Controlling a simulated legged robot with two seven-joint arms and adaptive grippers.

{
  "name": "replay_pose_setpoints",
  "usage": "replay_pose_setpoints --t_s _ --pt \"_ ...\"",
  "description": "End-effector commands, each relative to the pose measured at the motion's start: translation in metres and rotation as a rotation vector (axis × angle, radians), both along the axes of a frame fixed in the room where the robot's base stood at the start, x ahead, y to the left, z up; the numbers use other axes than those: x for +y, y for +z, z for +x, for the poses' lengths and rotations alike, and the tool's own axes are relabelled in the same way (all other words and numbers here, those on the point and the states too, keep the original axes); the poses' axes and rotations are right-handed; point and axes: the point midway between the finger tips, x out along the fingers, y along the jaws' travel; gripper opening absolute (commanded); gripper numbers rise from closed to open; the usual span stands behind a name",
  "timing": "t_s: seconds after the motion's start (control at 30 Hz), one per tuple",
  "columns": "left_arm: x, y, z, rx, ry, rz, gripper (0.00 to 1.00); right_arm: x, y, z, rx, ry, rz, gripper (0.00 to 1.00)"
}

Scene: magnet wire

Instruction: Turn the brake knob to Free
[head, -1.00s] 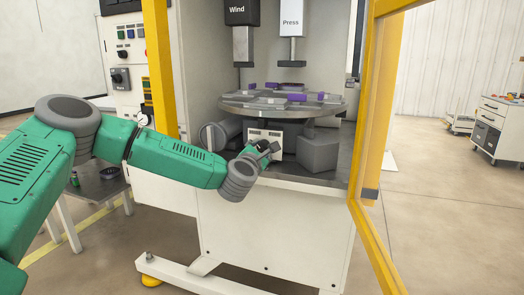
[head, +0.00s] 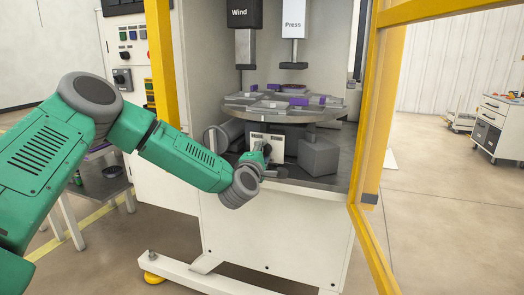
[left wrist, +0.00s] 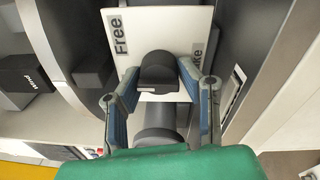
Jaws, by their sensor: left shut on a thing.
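The brake knob (left wrist: 158,72) is dark and rounded, in front of a white plate (left wrist: 150,25) in the left wrist view. "Free" is printed at the plate's left and a partly hidden word ending in "ke" at its right. My left gripper (left wrist: 160,80) has one finger on each side of the knob and is shut on it. In the head view my left gripper (head: 266,165) is at the white plate (head: 276,148) under the round table; the knob is mostly hidden there by the gripper. Which word the knob points to is unclear. My right gripper is not in view.
A round table (head: 285,115) with grey and purple parts is just above my gripper. A grey block (head: 319,156) stands right of the plate. Yellow door frame (head: 378,150) bounds the right, a yellow post (head: 160,60) the left. The Wind and Press heads hang above.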

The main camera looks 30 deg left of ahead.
Motion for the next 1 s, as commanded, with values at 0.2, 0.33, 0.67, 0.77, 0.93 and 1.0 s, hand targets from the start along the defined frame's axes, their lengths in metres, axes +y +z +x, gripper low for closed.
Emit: replay_pose_setpoints --t_s 0.2,0.33,0.67,0.77,0.93,1.0 --pt "-0.009 0.001 0.001 0.051 -0.021 0.205 0.03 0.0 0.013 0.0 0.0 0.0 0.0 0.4" --pt "-0.009 -0.001 0.001 0.081 -0.021 0.32 0.03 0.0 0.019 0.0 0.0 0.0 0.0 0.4" --pt "-0.008 -0.005 0.0 0.142 -0.021 0.553 0.03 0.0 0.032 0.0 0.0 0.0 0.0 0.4" --pt "-0.007 -0.007 0.0 0.153 -0.02 0.6 0.03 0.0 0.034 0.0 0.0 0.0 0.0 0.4" --pt "-0.006 -0.008 0.0 0.168 -0.021 0.654 0.03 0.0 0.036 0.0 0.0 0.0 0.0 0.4" --pt "-0.006 -0.009 0.0 0.171 -0.02 0.666 0.03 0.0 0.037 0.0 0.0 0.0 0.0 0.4"
